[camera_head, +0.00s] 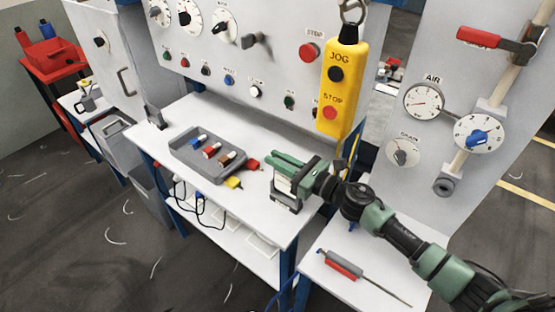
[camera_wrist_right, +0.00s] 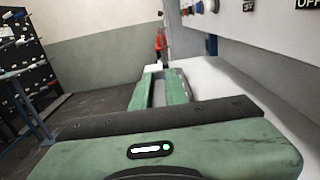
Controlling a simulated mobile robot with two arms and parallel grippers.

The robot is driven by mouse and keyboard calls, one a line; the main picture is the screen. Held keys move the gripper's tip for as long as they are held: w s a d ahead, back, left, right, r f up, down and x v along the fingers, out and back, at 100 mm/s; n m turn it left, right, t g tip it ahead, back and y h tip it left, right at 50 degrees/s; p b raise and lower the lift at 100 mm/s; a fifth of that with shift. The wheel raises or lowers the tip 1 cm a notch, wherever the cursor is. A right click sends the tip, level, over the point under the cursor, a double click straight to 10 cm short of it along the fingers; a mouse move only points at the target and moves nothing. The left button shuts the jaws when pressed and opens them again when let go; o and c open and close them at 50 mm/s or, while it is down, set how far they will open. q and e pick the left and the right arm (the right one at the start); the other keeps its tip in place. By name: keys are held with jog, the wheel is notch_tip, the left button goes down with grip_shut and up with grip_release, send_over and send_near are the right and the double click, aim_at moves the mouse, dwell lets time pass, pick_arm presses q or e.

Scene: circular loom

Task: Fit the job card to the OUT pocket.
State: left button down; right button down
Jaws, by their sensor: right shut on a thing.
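My right gripper (camera_head: 286,168) reaches in from the right over the front right part of the white bench. Its green fingers point left and are shut on a pale, flat piece that looks like the job card (camera_head: 283,183). The card is mostly covered by the fingers. A dark grey stand (camera_head: 288,203) is directly below; I cannot tell whether the card touches it. In the right wrist view the green fingers (camera_wrist_right: 160,92) point forward with a pale strip between them. No pocket marked OUT can be read. My left gripper is not in view.
A grey tray (camera_head: 183,155) with several coloured plugs lies left on the bench (camera_head: 262,232). A red-grey tool (camera_head: 342,264) lies on the lower right surface. The control panel (camera_head: 270,75) stands behind.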

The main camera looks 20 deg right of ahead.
jog(key=shift+f+b, duration=0.6)
jog(key=shift+f, duration=0.2)
jog(key=c, duration=1.3)
grip_release()
jog(key=shift+r, duration=0.15)
jog(key=shift+c, duration=0.2)
jog(key=b+v, duration=0.2)
jog(key=v, duration=0.5)
jog(key=shift+s+d+b, duration=0.25)
jog(key=shift+s+b, duration=0.1)
jog(key=shift+b, duration=0.05)
